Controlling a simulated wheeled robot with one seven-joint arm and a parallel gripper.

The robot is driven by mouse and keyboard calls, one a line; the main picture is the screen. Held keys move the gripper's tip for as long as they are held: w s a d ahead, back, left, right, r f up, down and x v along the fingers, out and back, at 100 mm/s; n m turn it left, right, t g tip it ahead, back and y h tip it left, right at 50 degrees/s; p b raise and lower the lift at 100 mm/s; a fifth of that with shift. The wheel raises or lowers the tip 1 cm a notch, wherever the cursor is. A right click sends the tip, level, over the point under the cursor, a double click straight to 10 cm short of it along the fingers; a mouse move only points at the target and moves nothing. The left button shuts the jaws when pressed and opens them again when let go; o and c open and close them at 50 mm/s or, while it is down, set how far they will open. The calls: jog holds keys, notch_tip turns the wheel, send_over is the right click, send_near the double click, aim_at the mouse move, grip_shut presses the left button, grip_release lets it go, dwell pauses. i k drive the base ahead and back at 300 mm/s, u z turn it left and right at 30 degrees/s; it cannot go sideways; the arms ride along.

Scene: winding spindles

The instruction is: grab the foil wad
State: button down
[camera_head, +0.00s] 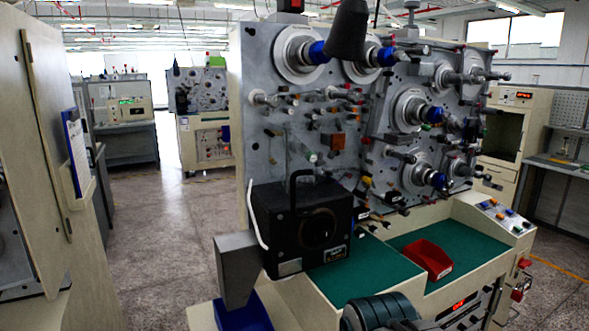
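I cannot make out a foil wad anywhere in the head view. A red bin (427,260) sits on the green work surface (372,280) of the winding machine, and its inside shows no clear foil. A blue bin (243,314) is at the bottom, under a grey metal chute (237,265), and its inside is mostly hidden. I cannot identify my gripper in this view. A dark, ribbed, rounded shape (383,312) is cut off by the bottom edge, and I cannot tell what it is.
The winding machine's spindle panel (300,110) rises behind the green surface, with spindles sticking out. A black box (303,228) with a handle stands at its left. A cream cabinet (60,150) is at the far left. Speckled floor (165,225) is clear between them.

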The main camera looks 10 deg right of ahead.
aim_at(326, 171)
jog(key=u, duration=0.05)
jog(key=k, duration=1.2)
jog(key=z, duration=0.5)
jog(key=i, duration=0.4)
jog(key=z, duration=0.7)
jog(key=i, duration=1.7)
jog(key=u, duration=1)
